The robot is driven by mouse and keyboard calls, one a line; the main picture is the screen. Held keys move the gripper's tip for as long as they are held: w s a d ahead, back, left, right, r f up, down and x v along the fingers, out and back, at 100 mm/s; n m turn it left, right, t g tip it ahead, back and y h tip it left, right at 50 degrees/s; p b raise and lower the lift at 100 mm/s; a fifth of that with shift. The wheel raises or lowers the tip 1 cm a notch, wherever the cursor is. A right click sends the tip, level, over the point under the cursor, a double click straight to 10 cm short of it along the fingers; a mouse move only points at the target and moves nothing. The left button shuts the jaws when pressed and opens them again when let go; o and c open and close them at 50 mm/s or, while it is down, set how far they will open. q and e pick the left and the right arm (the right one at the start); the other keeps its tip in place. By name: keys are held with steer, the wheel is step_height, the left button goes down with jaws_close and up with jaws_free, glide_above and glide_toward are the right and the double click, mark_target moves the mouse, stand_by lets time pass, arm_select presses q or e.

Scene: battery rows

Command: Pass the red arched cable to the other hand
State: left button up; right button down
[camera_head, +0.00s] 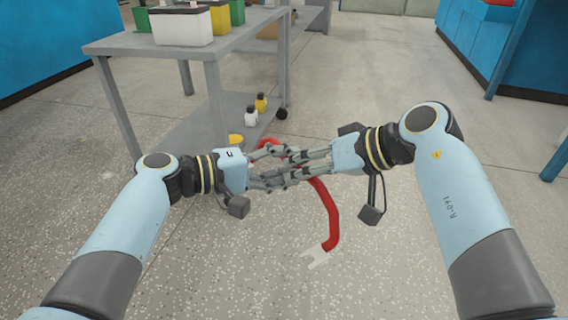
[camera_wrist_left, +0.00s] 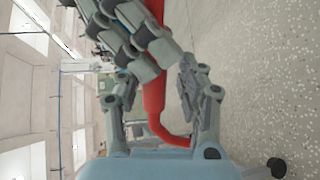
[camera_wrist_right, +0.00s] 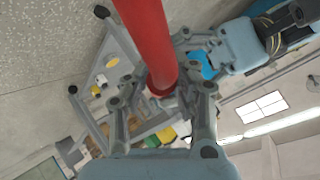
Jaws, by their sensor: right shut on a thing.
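The red arched cable (camera_head: 331,210) hangs in the air between my two grippers. In the left wrist view, the left fingers (camera_wrist_left: 160,100) stand apart on both sides of the cable (camera_wrist_left: 154,98). Contact there cannot be told.
A grey cart (camera_head: 140,44) stands at back left, with white, yellow and green batteries (camera_head: 182,26) on top. Small white and yellow bottles (camera_head: 251,117) stand on its lower shelf, close behind my grippers. Blue cabinets are at both sides. The floor (camera_head: 390,75) at back right is free.

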arm_select(q)
jaws_close()
steer(key=o, duration=0.7)
jaws_free()
